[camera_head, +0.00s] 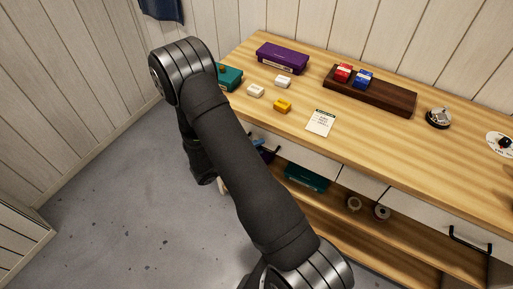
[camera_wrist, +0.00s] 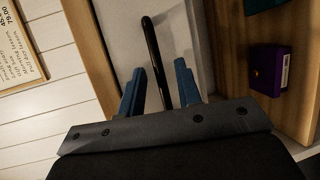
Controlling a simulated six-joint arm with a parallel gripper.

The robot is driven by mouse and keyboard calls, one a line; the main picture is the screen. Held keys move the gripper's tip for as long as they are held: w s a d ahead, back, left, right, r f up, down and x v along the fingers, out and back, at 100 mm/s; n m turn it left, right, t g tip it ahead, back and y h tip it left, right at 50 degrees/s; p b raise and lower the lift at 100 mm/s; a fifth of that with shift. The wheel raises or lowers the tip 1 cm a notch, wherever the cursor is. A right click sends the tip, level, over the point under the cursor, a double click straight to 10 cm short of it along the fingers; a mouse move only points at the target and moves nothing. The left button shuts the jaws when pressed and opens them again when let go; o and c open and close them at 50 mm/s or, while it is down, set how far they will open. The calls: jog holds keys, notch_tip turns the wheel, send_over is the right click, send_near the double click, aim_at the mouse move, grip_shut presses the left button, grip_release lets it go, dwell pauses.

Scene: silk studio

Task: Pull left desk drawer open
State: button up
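The desk's left drawer has a white front (camera_head: 302,157) under the wooden desktop. It looks closed, flush with the front beside it. Its black bar handle (camera_wrist: 152,45) runs between my gripper's two blue fingers in the wrist view. My gripper (camera_wrist: 160,85) is open, with a gap visible on each side of the bar. I cannot tell whether a finger touches it. In the head view my gripper (camera_head: 259,144) is mostly hidden behind my arm, at the left end of the drawer front.
A teal box (camera_head: 307,177) and a purple box (camera_wrist: 270,70) lie on the shelf below. The desktop (camera_head: 390,135) holds small boxes, a dark tray (camera_head: 395,101) and a note card (camera_head: 320,122). Another drawer with a black handle (camera_head: 470,240) is at right. Grey floor (camera_head: 110,210) is clear.

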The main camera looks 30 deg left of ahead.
grip_shut()
jog(key=s, duration=2.5)
grip_release()
jog(key=v, duration=1.7)
jog(key=shift+s, duration=0.2)
